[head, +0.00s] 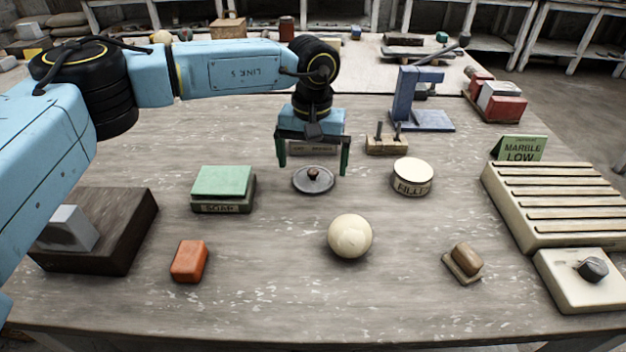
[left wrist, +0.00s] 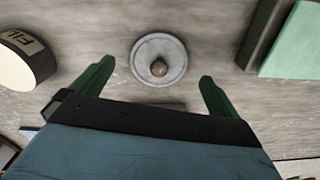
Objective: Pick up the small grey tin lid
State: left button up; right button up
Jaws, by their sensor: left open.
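The small grey tin lid (head: 314,181) is a round disc with a brown knob, lying flat on the table near the middle. It also shows in the left wrist view (left wrist: 159,62), knob towards the camera. My left gripper (head: 312,170) is open and empty, its green fingers pointing down just behind and above the lid, one to each side of it in the head view. In the left wrist view the fingers (left wrist: 152,82) are apart and the lid appears beyond their tips, not touched. My right gripper is not in view.
Left of the lid stands a green-topped soap box (head: 222,188); right of it is a round filler tin (head: 412,177). A cream plaster sphere (head: 350,236) sits in front. A two-peg wooden block (head: 386,145) and a blue press (head: 420,118) stand behind. Bare table surrounds the lid.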

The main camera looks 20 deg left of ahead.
aim_at(313, 176)
pick_arm(q)
jog(key=shift+f, duration=1.45)
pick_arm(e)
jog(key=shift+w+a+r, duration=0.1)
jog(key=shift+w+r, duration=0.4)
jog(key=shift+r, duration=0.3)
pick_arm(q)
jog(key=shift+c, duration=0.4)
jog(key=c, duration=0.9)
